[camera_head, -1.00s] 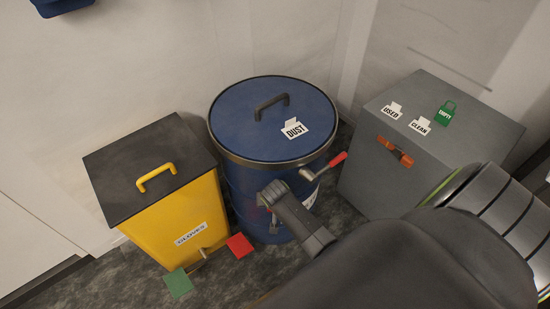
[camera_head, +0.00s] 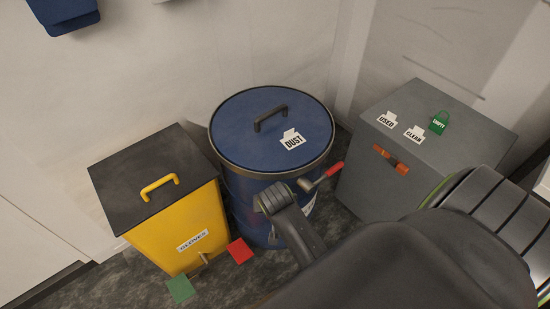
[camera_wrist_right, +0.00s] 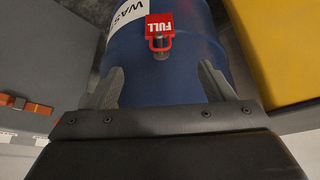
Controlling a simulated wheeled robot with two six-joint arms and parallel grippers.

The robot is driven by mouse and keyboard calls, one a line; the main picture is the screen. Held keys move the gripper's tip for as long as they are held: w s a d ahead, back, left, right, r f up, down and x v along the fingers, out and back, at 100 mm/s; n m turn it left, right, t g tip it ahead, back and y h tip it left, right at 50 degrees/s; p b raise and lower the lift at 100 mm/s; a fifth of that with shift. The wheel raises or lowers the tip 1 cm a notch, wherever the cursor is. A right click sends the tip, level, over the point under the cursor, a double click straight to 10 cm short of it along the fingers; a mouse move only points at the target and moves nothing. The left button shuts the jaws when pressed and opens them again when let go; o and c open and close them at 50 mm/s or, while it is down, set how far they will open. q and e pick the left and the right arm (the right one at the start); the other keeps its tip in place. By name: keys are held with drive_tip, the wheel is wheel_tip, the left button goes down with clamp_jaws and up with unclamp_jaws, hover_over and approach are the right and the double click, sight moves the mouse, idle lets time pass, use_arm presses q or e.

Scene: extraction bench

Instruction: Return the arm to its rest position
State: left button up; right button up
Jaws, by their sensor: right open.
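My right arm comes in from the lower right of the head view, its dark end in front of the blue dust drum (camera_head: 248,143). In the wrist view my right gripper (camera_wrist_right: 158,80) is open, its two grey fingers apart with nothing held between them. The drum (camera_wrist_right: 190,85) lies beyond the fingers. A red FULL tag (camera_wrist_right: 160,24) hangs on its side by a small fitting, beyond the gap between the fingers. I cannot tell the exact distance from fingers to drum. My left gripper is not in view.
A grey box (camera_head: 360,185) with labels and an orange latch stands right. A red-ended lever (camera_head: 335,169) sticks out by the drum.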

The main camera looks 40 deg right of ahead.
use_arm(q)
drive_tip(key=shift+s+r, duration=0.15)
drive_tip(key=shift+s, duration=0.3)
use_arm(e)
drive_tip(key=v, duration=0.3)
drive_tip(key=shift+s+r, duration=0.1)
drive_tip(key=shift+r, duration=0.1)
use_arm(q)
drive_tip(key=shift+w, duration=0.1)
